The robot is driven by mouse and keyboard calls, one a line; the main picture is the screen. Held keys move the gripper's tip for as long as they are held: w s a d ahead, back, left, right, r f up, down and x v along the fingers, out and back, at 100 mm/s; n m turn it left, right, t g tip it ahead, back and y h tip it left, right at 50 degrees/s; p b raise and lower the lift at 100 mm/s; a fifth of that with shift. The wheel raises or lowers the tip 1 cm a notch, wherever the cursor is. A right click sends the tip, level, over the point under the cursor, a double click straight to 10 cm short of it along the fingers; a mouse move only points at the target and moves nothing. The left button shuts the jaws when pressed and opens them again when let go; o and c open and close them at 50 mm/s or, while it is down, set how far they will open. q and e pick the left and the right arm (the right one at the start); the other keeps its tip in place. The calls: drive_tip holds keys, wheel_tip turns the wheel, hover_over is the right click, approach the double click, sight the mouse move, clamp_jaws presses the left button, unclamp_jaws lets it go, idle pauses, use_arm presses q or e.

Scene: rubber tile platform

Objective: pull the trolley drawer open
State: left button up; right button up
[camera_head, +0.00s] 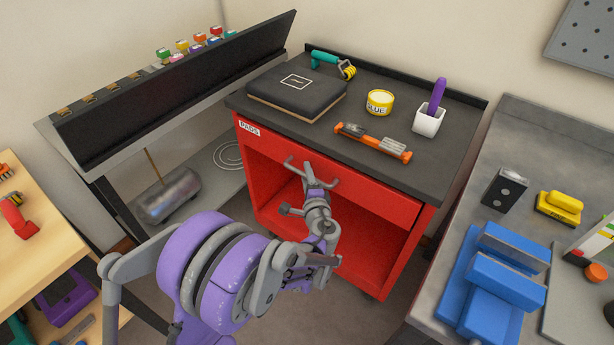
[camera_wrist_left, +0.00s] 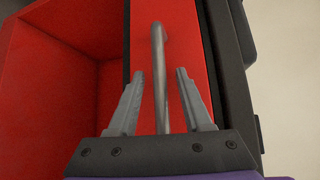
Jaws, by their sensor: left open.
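The red trolley (camera_head: 258,190) has a dark top and an open red bay below its drawer. The drawer front (camera_head: 375,192) looks flush with the trolley body. A grey bar handle (camera_head: 291,162) runs across it. My left gripper (camera_head: 310,174) is at the handle. In the left wrist view the handle (camera_wrist_left: 158,60) stands between the two open fingers of my left gripper (camera_wrist_left: 160,82), with gaps on both sides. The drawer front (camera_wrist_left: 185,35) shows behind it. My right gripper is out of view.
On the trolley top are a black case (camera_head: 300,100), a glue tin (camera_head: 380,102), an orange tool (camera_head: 375,142) and a white cup (camera_head: 429,122). A grey bench (camera_head: 440,270) stands close on the right, a sloped rack (camera_head: 150,110) on the left.

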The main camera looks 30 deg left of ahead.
use_arm(q)
drive_tip(key=shift+c, duration=0.2)
clamp_jaws()
idle(1.3)
